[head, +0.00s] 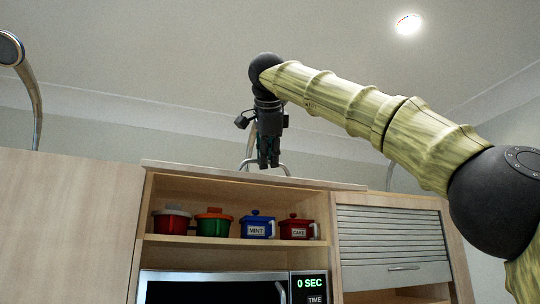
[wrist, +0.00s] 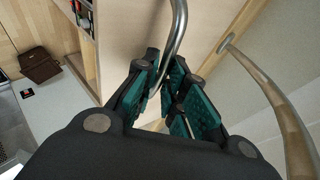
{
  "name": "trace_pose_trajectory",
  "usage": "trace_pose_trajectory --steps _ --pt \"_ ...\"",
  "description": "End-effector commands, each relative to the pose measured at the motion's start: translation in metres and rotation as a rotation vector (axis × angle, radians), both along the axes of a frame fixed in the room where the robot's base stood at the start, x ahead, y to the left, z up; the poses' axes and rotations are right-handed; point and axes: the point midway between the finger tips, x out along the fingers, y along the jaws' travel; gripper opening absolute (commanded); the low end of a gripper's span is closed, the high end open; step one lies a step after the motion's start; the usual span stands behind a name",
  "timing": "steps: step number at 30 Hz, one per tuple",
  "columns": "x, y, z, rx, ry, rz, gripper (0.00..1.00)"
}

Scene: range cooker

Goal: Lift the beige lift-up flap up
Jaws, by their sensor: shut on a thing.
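The beige lift-up flap (head: 215,172) shows nearly edge-on in the head view, raised about level across the top of an open cupboard. In the wrist view, its pale wooden face (wrist: 134,35) fills the upper middle. A curved silver handle (wrist: 178,28) stands out from it. My gripper (head: 268,163) is above the flap at the handle, pointing down. In the wrist view, my gripper (wrist: 168,75) has its dark green-padded fingers shut around the handle bar. The fingers partly hide the bar.
Red, green and blue pots (head: 212,222) stand on the open shelf, above a microwave (head: 210,277). A roller-shutter cupboard (head: 392,235) is to the right and a plain cupboard (head: 70,215) to the left. Another curved handle (head: 36,90) rises at far left.

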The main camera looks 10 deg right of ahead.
Motion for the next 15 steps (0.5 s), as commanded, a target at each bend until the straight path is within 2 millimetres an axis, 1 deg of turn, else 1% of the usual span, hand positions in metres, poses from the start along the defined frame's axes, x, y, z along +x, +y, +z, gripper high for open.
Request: trace_pose_trajectory --steps 1,13,14,15 --pt "0.0043 0.0009 -0.0026 -0.003 0.003 0.002 0.00" --pt "0.0043 0.0009 -0.0026 -0.004 0.005 0.002 0.00" --pt "0.0043 0.0009 -0.0026 -0.004 0.005 0.002 0.16" --pt "0.0042 0.0009 -0.0025 -0.004 0.005 0.002 0.24"
